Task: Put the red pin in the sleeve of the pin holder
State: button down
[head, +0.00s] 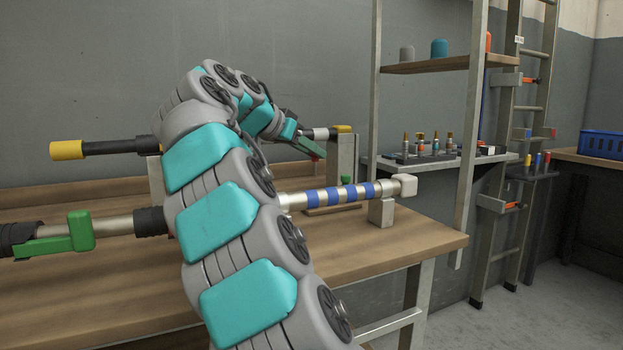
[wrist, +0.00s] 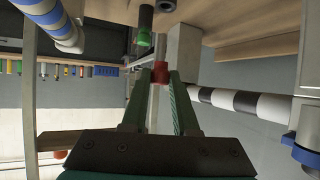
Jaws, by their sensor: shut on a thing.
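My gripper (head: 312,148) is above the bench, in front of the upright at its back right. In the wrist view its green fingers (wrist: 161,78) are shut on the red pin (wrist: 160,72), of which only a short red part shows between the tips. A green-topped pin (head: 346,180) stands low on the bench just below and right of my gripper; it also shows in the wrist view (wrist: 145,36), beyond the fingertips. A grey round opening (wrist: 166,5) beside it looks like a sleeve of the pin holder. The red pin is apart from it. The holder's body is mostly hidden.
A blue-striped bar (head: 335,193) on a grey support lies in front of my gripper. A dark bar with a yellow end (head: 68,150) runs behind my arm. A shelf rack with small fittings (head: 430,158) and a blue crate (head: 603,144) stand right.

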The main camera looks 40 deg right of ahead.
jog(key=shift+f, duration=2.5)
jog(key=shift+f, duration=0.1)
jog(key=shift+f+b, duration=0.35)
jog(key=shift+b, duration=0.2)
jog(key=shift+f, duration=0.15)
jog(key=c, duration=0.7)
grip_release()
jog(key=shift+r, duration=0.3)
jog(key=v, duration=1.2)
jog(key=shift+a+r+p, duration=0.1)
jog(key=shift+r+p, duration=0.2)
jog(key=shift+r, duration=0.05)
